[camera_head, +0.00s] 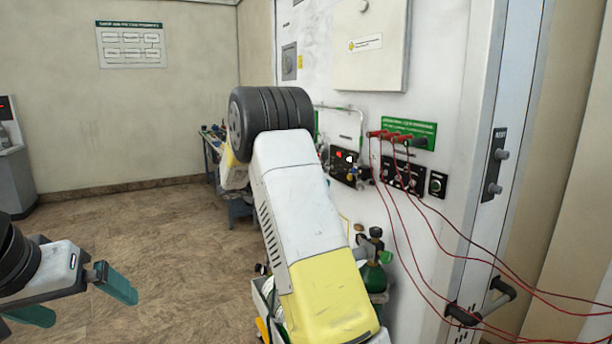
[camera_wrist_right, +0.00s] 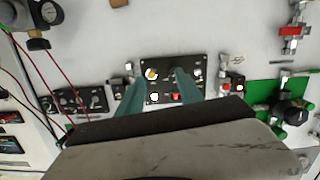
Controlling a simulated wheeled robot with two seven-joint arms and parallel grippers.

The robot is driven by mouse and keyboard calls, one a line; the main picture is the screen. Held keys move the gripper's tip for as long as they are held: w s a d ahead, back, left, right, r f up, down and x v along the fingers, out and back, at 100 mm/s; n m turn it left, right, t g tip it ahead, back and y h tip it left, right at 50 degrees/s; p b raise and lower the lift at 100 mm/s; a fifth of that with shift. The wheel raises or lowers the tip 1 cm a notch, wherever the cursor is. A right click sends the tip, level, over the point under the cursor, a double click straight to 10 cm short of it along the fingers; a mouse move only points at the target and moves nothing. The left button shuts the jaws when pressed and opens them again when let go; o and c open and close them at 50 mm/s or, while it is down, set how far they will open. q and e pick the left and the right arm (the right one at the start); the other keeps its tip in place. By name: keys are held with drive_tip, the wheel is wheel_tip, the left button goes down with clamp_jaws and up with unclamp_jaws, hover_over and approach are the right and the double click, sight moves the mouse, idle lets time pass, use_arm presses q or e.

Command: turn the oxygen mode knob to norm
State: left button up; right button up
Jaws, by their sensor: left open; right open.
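In the right wrist view a small black control panel (camera_wrist_right: 165,87) on the white wall lies beyond the fingers. It carries a yellow-and-white knob (camera_wrist_right: 151,74), a white knob (camera_wrist_right: 154,97) and a red part (camera_wrist_right: 176,96). I cannot read which is the oxygen mode knob or its setting. My right gripper (camera_wrist_right: 160,76) is open, its teal fingers spread over the panel; contact cannot be told. In the head view my right arm hides that gripper, and the panel (camera_head: 336,158) shows partly beside it. My left gripper (camera_head: 88,306) is open and empty above the floor, far from the panel.
A second black panel (camera_head: 403,177) and a green sign (camera_head: 409,132) are on the wall to the right. Red cables hang across the wall and a door handle (camera_head: 483,306). A green cylinder (camera_head: 373,276) stands below. The floor at left is clear.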

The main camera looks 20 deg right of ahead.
sight(335, 174)
drive_tip(key=shift+m+t+h, duration=0.3)
drive_tip(key=shift+m+h, duration=0.2)
drive_tip(key=shift+h, duration=0.3)
drive_tip(key=w+d, duration=0.1)
drive_tip(key=d, duration=0.1)
drive_tip(key=w+d, duration=0.1)
drive_tip(key=d, duration=0.1)
drive_tip(key=w+d, duration=0.1)
drive_tip(key=d, duration=0.1)
drive_tip(key=shift+w+d+r, duration=0.2)
drive_tip(key=shift+w+d, duration=0.2)
clamp_jaws()
